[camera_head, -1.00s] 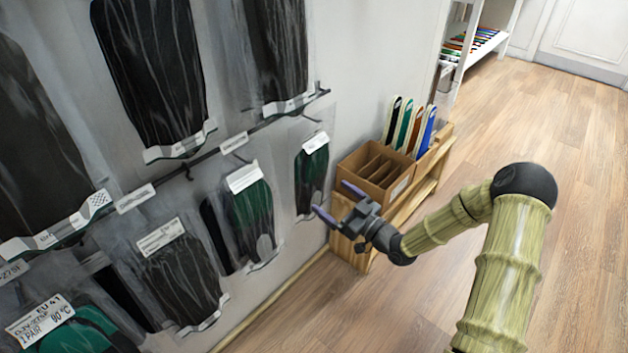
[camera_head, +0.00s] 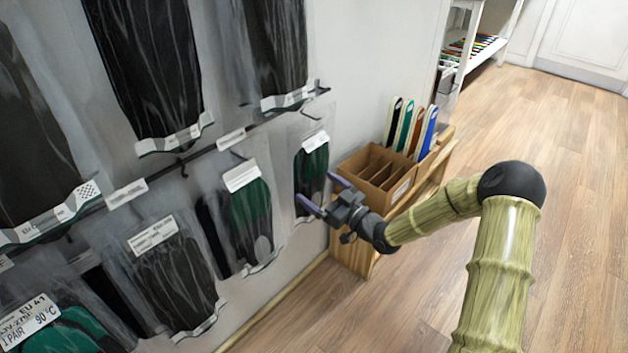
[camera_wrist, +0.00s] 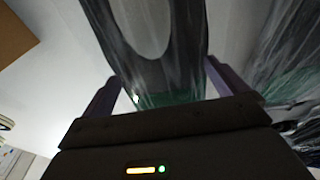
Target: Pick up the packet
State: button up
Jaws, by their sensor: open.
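Several clear packets with dark and green insoles hang on the wall in the head view. The packet at the right end of the lower row (camera_head: 311,170) has a white label at its top and is the nearest to my gripper (camera_head: 322,194). My gripper is open, with its two purple fingers pointing at this packet. In the wrist view, a packet (camera_wrist: 165,75) with a dark, partly green insole lies between the open fingers (camera_wrist: 160,88). I cannot tell whether the fingers touch it.
A cardboard box with dividers (camera_head: 376,178) stands on a wooden shelf (camera_head: 432,178) right behind my gripper, with several coloured insoles (camera_head: 408,128) upright beside it. Another packet (camera_head: 247,213) hangs close to the left. The wooden floor (camera_head: 580,200) at right is clear.

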jog(key=c, duration=1.1)
jog(key=shift+r, duration=0.1)
jog(key=shift+r+p, duration=0.6)
jog(key=shift+p, duration=0.05)
jog(key=shift+s+d+r+p, duration=0.1)
jog(key=shift+d+r+p, duration=0.05)
jog(key=shift+r+p, duration=0.2)
jog(key=r+p+v, duration=0.2)
jog(key=p+v, duration=0.3)
jog(key=v, duration=1.1)
jog(key=shift+d, duration=0.25)
jog(key=shift+s+d, duration=0.5)
jog(key=shift+s, duration=0.1)
